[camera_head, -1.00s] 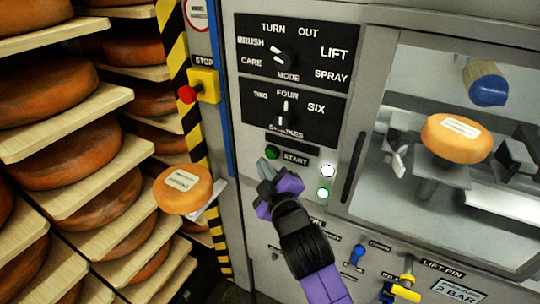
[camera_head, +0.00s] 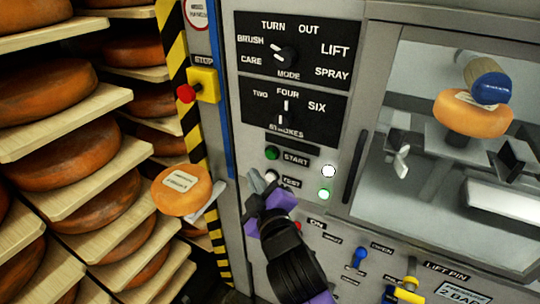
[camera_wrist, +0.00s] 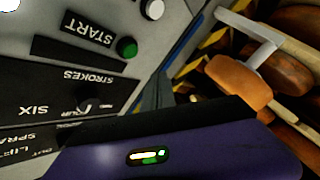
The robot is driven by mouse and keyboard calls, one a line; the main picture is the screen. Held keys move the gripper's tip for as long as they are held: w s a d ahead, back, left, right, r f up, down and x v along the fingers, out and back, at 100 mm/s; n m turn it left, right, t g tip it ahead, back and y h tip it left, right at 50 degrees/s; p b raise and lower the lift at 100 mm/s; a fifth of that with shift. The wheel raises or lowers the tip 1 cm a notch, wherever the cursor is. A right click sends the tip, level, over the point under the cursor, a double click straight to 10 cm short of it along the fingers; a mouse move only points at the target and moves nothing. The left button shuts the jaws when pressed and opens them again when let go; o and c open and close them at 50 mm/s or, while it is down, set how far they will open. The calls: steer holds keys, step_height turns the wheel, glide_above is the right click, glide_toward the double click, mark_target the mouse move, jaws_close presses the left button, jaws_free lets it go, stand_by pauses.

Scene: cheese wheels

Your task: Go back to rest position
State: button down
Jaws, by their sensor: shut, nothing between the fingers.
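My gripper (camera_head: 262,186) is shut and empty in front of the machine's control panel, just below the green start button (camera_head: 272,153) and close to the white button (camera_head: 271,177). From the head view I cannot tell whether its tip touches the panel. In the wrist view the shut grey fingers (camera_wrist: 156,92) show beyond my purple gripper body, with the start button (camera_wrist: 127,47) to their upper left.
A labelled cheese (camera_head: 181,190) stands out left of the panel, beside shelves of cheese wheels (camera_head: 70,147). A red stop button (camera_head: 187,93) sits on a yellow box. Behind the window, a cheese (camera_head: 470,118) is under a blue-ended cylinder (camera_head: 490,88). Valve handles (camera_head: 358,257) stick out below.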

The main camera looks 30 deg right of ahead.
steer(key=s+a+r+m+t+y, duration=0.1)
steer(key=s+a+r+t+y, duration=0.1)
steer(key=s+a+r+y, duration=0.15)
steer(key=s+d+f+m+g, duration=0.1)
steer(key=s+f, duration=0.3)
steer(key=s, duration=0.8)
steer(key=s+d+f+m+g, duration=0.1)
steer(key=s+d+f+m, duration=0.1)
steer(key=s, duration=1.1)
steer(key=s+d+f+m+g+h, duration=0.1)
steer(key=s+f+m, duration=0.3)
steer(key=s, duration=0.9)
step_height(320, 180, down, 2)
steer(key=shift+d+f+g, duration=0.15)
steer(key=shift+d+g, duration=0.15)
steer(key=shift+g, duration=0.3)
stand_by(2.9)
